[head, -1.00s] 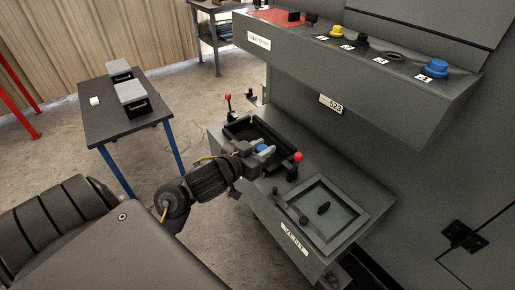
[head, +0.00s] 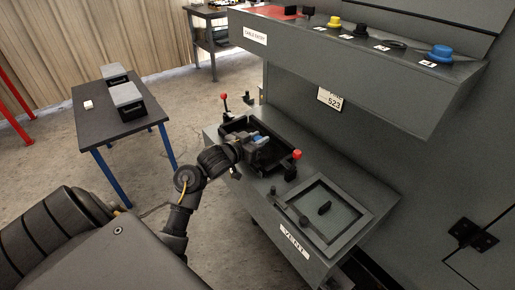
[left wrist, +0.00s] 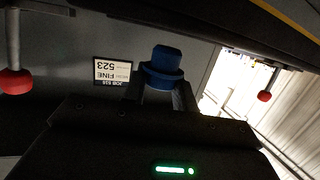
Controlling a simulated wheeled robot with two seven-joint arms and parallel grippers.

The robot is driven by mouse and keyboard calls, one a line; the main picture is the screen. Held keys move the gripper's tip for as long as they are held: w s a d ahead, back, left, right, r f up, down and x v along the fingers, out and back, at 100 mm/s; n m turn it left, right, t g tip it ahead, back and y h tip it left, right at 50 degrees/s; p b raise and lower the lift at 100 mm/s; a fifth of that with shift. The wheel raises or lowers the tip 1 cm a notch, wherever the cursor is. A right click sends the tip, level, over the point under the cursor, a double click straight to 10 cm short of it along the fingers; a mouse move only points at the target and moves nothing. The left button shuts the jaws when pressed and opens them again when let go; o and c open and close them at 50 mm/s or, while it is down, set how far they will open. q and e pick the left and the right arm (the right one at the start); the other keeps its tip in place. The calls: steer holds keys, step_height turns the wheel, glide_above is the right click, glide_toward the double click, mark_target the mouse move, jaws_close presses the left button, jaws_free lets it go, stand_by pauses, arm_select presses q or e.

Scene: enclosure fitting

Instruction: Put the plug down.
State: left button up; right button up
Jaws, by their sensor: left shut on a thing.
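My left gripper (head: 259,142) reaches over the black open tray (head: 284,132) on the grey lower ledge. It is shut on a blue plug (head: 256,137), of which only a small part shows in the head view. In the left wrist view the blue plug (left wrist: 162,66), with its wider collar, stands between the two dark fingers (left wrist: 160,95). I cannot tell whether the plug touches the tray floor. My right gripper is in neither view.
Red-knobbed levers (head: 223,97) (head: 297,154) stand by the tray. A framed hatch (head: 335,215) lies to its right. The upper shelf (head: 400,72) overhangs, bearing a yellow knob (head: 334,24) and another blue one (head: 441,52). A dark table (head: 95,125) holds two boxes.

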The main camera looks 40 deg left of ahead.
arm_select(q)
steer(key=shift+w+a+f, duration=0.1)
steer(key=shift+w+f, duration=0.05)
steer(key=shift+f, duration=0.6)
steer(key=shift+w+a+f, duration=0.1)
steer(key=shift+f, duration=1.05)
steer(key=shift+f+b, duration=0.35)
steer(key=shift+f, duration=0.05)
steer(key=shift+f, duration=0.2)
steer(key=o, duration=0.9)
steer(key=shift+s+d, duration=0.1)
steer(key=shift+o, duration=0.2)
